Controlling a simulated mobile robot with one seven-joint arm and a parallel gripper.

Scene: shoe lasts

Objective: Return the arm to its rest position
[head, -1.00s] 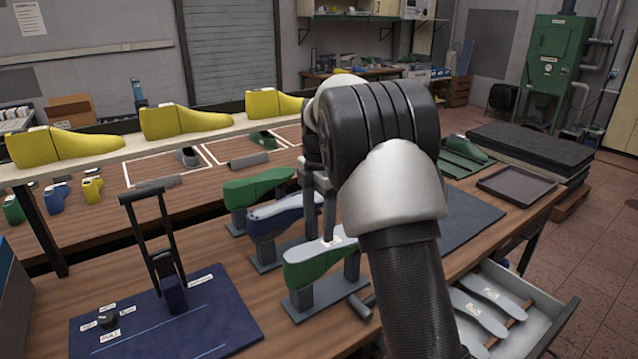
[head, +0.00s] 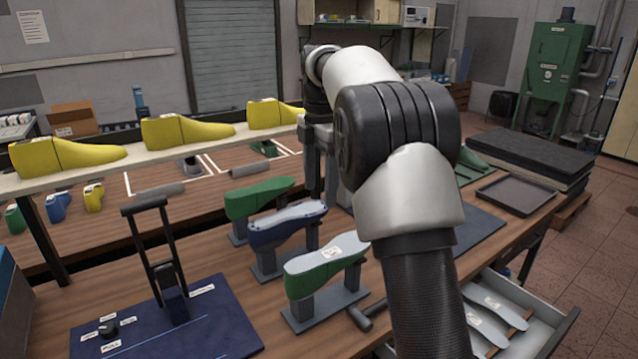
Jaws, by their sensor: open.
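My gripper (head: 320,192) hangs from my raised arm near the middle of the head view, fingers pointing down. It appears open with nothing between its fingers, though my arm hides part of it. Below and around it, lasts stand on grey supports on the workbench: a green last (head: 258,197) at the back, a blue last (head: 285,226) with a grey sole in the middle, and a green last with a light sole (head: 325,268) in front. The gripper is above and behind the front last, apart from it.
A shelf (head: 220,138) with yellow lasts runs along the left. A blue mat (head: 215,335) carries a black upright frame and a knob at front left. An open drawer (head: 555,335) with insoles juts out at lower right. A dark tray (head: 515,194) lies farther right.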

